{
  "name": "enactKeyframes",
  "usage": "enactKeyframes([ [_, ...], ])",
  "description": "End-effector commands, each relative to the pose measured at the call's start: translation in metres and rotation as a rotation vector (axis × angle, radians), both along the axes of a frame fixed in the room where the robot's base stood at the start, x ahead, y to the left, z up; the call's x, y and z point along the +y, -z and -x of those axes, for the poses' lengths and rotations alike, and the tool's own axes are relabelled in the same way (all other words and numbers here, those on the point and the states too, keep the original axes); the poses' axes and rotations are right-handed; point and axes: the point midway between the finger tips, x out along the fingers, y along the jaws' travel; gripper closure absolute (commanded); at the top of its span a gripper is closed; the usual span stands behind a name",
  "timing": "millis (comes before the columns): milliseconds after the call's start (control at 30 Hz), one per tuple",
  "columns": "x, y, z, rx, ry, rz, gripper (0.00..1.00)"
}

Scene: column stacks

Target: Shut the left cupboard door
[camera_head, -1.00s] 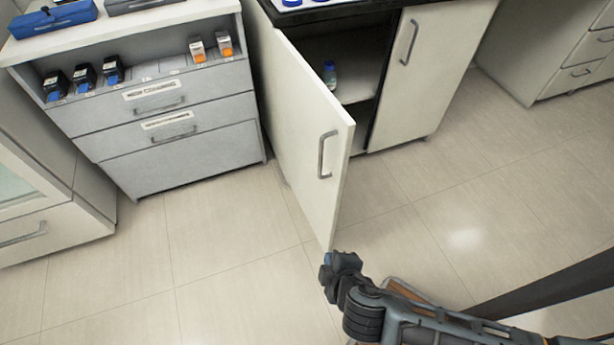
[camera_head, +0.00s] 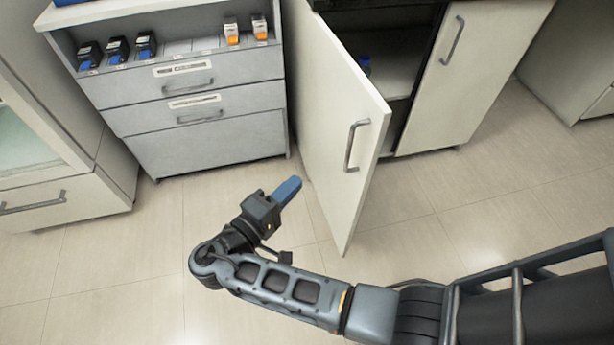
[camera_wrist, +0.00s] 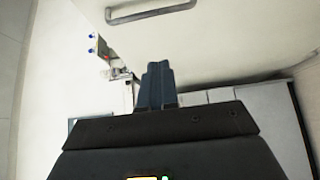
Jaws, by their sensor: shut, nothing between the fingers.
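The left cupboard door (camera_head: 333,130) stands open in the head view, swung out toward me, with its grey bar handle (camera_head: 355,145) on the outer face. The cupboard's inside (camera_head: 385,62) shows to the right of it. My gripper (camera_head: 289,190) is to the left of the door, on its outer face side, low and apart from it in that view. Its blue fingers are shut and empty. In the wrist view the shut fingers (camera_wrist: 157,84) point ahead, and the door (camera_wrist: 230,35) with its handle (camera_wrist: 150,12) fills the upper part. Whether the fingers touch the door cannot be told.
The right cupboard door (camera_head: 480,70) is closed. A blue-capped bottle (camera_head: 364,65) stands inside the cupboard. A grey drawer unit (camera_head: 205,140) with small boxes on its shelf stands to the left. The floor (camera_head: 110,290) in front is clear.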

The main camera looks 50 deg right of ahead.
Motion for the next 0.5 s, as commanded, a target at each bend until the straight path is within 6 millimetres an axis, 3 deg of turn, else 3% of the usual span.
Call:
enactKeyframes([
  [500,-0.095,-0.001,0.002,0.003,0.002,-0.002,1.00],
])
